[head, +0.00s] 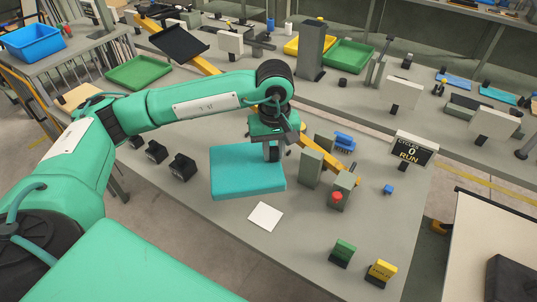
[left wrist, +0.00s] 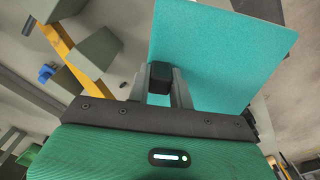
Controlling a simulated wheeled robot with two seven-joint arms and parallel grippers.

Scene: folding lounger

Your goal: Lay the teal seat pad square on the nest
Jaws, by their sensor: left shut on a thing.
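The teal seat pad (head: 247,172) is in my left gripper (head: 272,152), which is shut on its back right edge. The pad looks raised over the grey table (head: 225,232), with its broad face up. In the left wrist view the pad (left wrist: 215,50) spreads out beyond the left fingers (left wrist: 168,82). A thin white square (head: 265,217) lies flat on the table, just in front of the pad. I cannot make out the nest for sure; the pad and arm hide part of the table. My right gripper is not in view.
Grey upright blocks (head: 311,168) and a post with a red button (head: 337,197) stand close right of the pad. A yellow bar (head: 338,172) runs behind them. Black blocks (head: 182,167) stand to the left. Green (head: 343,251) and yellow (head: 381,271) blocks stand at the front right.

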